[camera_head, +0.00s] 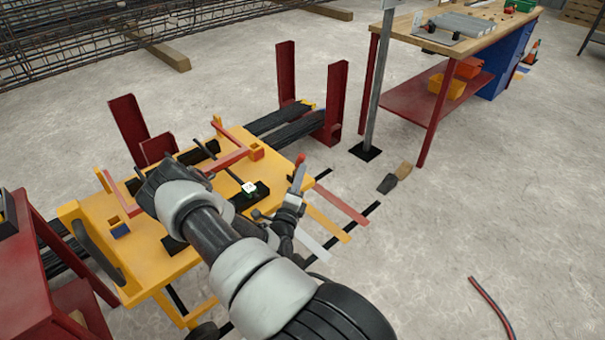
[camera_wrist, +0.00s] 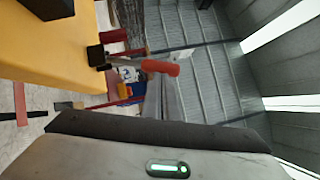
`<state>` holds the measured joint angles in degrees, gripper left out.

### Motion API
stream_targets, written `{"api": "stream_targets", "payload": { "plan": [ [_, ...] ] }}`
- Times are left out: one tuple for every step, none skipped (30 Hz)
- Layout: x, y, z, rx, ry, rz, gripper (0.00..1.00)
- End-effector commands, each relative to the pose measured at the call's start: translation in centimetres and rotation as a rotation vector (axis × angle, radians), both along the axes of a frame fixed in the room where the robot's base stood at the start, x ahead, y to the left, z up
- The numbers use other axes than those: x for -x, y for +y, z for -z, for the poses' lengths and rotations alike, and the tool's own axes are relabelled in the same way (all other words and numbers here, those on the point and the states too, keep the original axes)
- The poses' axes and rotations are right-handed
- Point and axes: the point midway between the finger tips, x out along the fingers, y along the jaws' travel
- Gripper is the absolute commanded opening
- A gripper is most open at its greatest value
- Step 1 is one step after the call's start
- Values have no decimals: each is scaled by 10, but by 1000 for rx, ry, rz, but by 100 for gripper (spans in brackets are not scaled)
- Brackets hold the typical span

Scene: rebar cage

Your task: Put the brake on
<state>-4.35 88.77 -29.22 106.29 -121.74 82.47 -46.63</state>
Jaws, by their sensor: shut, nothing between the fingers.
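A lever with a red grip (camera_head: 300,159) stands at the right edge of the yellow bench (camera_head: 222,165). I take it for the brake. In the wrist view the red grip (camera_wrist: 160,67) sits on a thin rod from a black mount on the yellow side (camera_wrist: 60,45), and the picture is turned sideways. My gripper (camera_head: 297,180) is close to the lever, just below the red grip in the head view. It is shut with nothing in it. I cannot tell whether it touches the lever. My arm hides part of the bench.
Dark red posts (camera_head: 336,100) rise behind the bench. A grey pole (camera_head: 378,90) stands to the right, beside a wooden-topped table (camera_head: 460,25). A red rack (camera_head: 30,240) is at the left. Open floor (camera_head: 480,220) lies on the right, with a hose (camera_head: 492,307).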

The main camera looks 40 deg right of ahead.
Motion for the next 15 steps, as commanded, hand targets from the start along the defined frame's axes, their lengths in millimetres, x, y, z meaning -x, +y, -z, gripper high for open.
{"api": "stream_targets", "payload": {
  "plan": [
    [-5,1,-11,3,36,-4,0],
    [-7,1,-13,2,60,-6,0],
    [-10,1,-16,3,95,-5,0],
    [-12,1,-18,3,122,-4,0],
    [-15,1,-19,3,151,-4,0],
    [-18,1,-22,3,189,-4,0],
    [-21,1,-23,3,217,-3,0],
    [-24,1,-25,3,245,-3,0],
    [-27,1,-26,3,284,-2,0],
    [-30,1,-27,3,312,-3,0],
    [-34,1,-28,2,340,-4,0],
    [-38,1,-29,3,378,-3,0],
    [-40,0,-30,3,405,-2,0],
    [-43,0,-31,2,433,-2,0],
    [-47,1,-31,2,470,-2,0]
  ]
}}
